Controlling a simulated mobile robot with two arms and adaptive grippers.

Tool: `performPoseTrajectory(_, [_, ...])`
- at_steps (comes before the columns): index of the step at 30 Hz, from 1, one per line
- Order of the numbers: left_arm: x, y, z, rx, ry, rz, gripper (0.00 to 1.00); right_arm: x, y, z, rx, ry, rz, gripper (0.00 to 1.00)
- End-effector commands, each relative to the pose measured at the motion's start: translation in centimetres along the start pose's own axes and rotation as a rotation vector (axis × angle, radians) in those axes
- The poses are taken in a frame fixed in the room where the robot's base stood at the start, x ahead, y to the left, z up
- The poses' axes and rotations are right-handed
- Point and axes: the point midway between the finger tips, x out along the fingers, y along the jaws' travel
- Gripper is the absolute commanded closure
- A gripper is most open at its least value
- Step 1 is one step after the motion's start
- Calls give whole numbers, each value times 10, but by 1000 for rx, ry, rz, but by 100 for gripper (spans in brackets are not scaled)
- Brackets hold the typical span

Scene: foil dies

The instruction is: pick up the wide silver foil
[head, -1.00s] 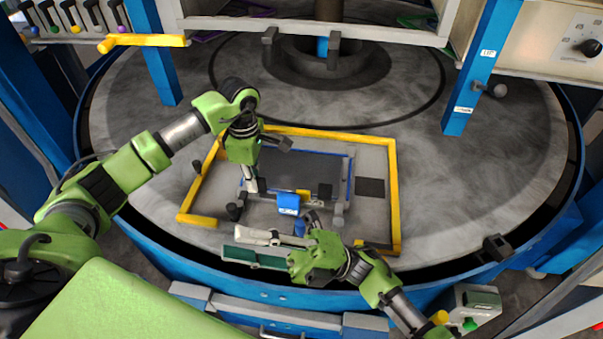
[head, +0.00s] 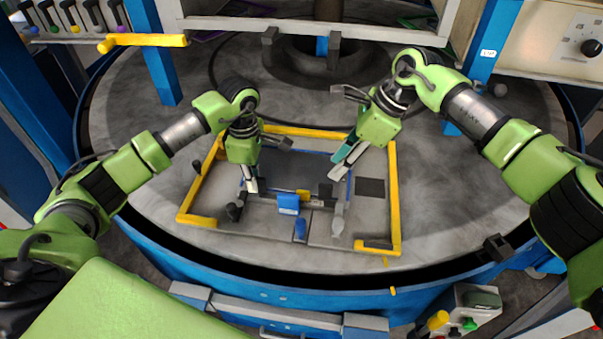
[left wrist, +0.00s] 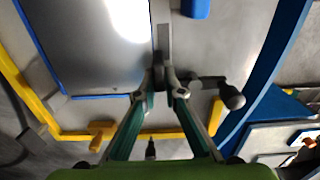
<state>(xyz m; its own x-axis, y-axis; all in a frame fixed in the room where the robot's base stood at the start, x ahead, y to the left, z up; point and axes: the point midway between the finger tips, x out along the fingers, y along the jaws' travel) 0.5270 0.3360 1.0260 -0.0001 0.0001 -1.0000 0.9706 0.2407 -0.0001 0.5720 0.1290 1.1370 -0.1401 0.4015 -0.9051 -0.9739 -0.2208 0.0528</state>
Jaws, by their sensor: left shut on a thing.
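A wide, flat sheet with a blue edge, probably the wide silver foil (head: 300,170), lies inside the yellow frame in the head view. In the left wrist view the foil (left wrist: 85,55) is shiny grey with a bright reflection. My left gripper (head: 250,186) is at its front left corner. In the left wrist view the fingertips (left wrist: 166,80) close on a grey clamp part (left wrist: 200,82) beside the foil's edge. My right gripper (head: 335,170) appears open and empty, above the right side of the foil; its fingers partly hide the foil there.
A yellow frame (head: 393,200) surrounds the work area on the round grey table. A blue block (head: 289,204) and a silver clamp (head: 339,220) stand along the foil's front side. Blue posts (head: 155,60) rise behind.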

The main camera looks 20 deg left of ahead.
Motion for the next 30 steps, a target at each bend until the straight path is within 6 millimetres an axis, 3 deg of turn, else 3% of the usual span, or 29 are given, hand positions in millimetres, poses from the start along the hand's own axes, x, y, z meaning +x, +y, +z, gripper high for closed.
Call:
performPoseTrajectory(5, [0,0,1,0,-2,2,100,-9,-13,-6,-31,46,-44,71])
performPoseTrajectory(15, [-1,0,1,1,-2,1,100,44,-14,-9,-30,46,-42,71])
performPoseTrajectory(23, [0,0,0,0,-2,2,100,65,-13,-11,-30,45,-42,71])
performPoseTrajectory(30, [-1,0,0,0,-1,2,100,100,-10,-13,-29,44,-43,71])
